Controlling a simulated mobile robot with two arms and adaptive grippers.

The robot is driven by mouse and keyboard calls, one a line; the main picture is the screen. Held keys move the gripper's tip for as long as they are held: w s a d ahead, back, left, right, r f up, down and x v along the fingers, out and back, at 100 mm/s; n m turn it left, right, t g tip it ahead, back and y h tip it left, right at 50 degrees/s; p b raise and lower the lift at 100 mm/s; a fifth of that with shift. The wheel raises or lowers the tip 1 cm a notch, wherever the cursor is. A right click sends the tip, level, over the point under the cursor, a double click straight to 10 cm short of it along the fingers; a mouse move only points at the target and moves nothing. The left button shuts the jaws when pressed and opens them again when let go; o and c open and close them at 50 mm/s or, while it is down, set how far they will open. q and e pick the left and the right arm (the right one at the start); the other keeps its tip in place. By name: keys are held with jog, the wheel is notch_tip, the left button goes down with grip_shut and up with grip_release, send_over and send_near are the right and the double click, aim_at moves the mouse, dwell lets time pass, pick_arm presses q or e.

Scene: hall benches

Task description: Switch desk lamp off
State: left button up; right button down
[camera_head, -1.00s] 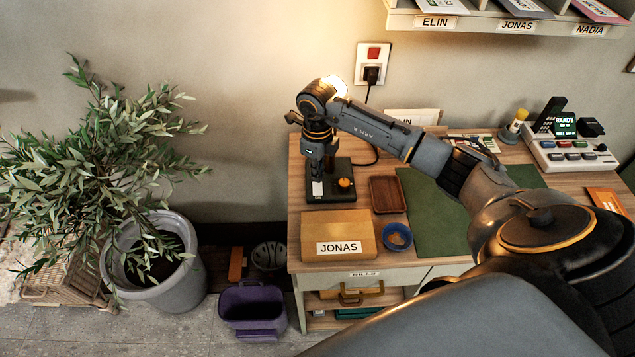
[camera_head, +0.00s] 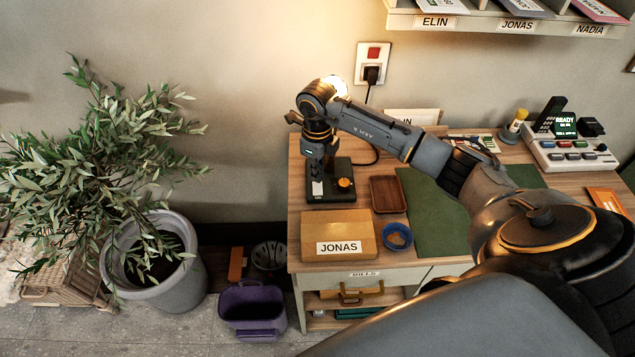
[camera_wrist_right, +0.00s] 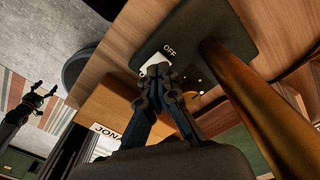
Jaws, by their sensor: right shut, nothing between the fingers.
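The desk lamp's dark green base (camera_head: 345,168) stands at the back left of the desk, with an orange knob (camera_head: 346,184). Its lit bulb (camera_head: 339,86) glows behind my right wrist. My right gripper (camera_head: 318,178) points down over the left part of the base, shut and empty. In the right wrist view, its closed fingertips (camera_wrist_right: 160,71) are at the white switch (camera_wrist_right: 145,60) beside the word OFF. I cannot tell whether they touch it. My left gripper (camera_wrist_right: 42,93) shows at the left of that view with its fingers apart.
A JONAS box (camera_head: 345,228), a brown tray (camera_head: 387,193) and a blue bowl (camera_head: 397,237) sit near the lamp. The green mat (camera_head: 435,222) is largely clear. A wall socket (camera_head: 372,62) is behind. A potted plant (camera_head: 165,275) stands left of the desk.

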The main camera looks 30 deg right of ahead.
aim_at(317, 185)
jog(key=shift+f+b, duration=1)
jog(key=shift+f, duration=0.3)
dwell(0.4)
jog(key=shift+r, duration=0.15)
jog(key=shift+r+p, duration=2.35)
jog(key=shift+r, duration=1.1)
